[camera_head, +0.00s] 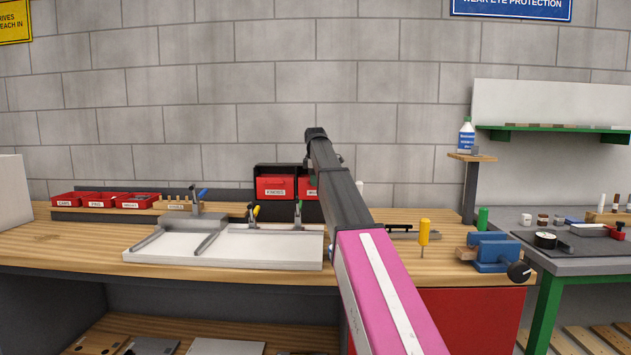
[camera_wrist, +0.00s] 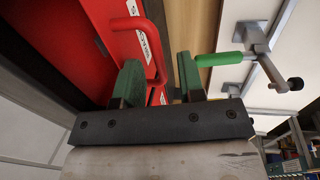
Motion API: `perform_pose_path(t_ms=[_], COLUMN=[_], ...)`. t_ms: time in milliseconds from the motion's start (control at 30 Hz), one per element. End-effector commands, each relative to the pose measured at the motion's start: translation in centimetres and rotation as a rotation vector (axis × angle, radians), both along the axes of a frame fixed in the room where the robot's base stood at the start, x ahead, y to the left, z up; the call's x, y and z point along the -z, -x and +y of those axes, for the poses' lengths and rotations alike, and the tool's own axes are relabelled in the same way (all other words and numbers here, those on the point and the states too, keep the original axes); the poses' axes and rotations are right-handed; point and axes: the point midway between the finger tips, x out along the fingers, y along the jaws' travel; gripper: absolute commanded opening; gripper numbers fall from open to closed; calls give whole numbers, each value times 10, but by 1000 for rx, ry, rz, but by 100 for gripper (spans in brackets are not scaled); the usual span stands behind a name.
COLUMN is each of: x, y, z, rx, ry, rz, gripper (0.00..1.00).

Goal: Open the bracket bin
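A black cabinet (camera_head: 276,170) on the bench holds red bins. The left bin (camera_head: 274,188) has a label that seems to read HINGES. A second red bin (camera_head: 308,187) beside it is partly hidden by my arm, and its label cannot be read. Both fronts look closed. In the wrist view, a red bin front (camera_wrist: 95,45) with a red loop handle (camera_wrist: 153,45) is close ahead. My gripper (camera_wrist: 158,65) is open, with its green-padded fingers apart and the handle's near end between them. I cannot tell whether either finger touches it.
A green-handled clamp (camera_wrist: 222,59) stands just right of my fingers; clamps also show in the head view by the white-topped fixture (camera_head: 260,247). Small red trays (camera_head: 100,200) sit at the left. A yellow-handled tool (camera_head: 424,232) and blue vise (camera_head: 495,252) are at the right.

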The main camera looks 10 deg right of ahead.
Motion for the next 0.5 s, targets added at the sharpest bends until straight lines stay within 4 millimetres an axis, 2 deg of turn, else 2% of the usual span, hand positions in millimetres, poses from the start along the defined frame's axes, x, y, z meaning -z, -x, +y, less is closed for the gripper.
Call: perform_pose_path(t_ms=[233, 267, 300, 367, 500], x=[1, 1, 1, 1, 1], y=[0, 0, 0, 0, 0], z=[0, 0, 0, 0, 0], rx=[0, 0, 0, 0, 0], ry=[0, 0, 0, 0, 0], rz=[0, 0, 0, 0, 0], gripper=[36, 33, 20, 0, 0])
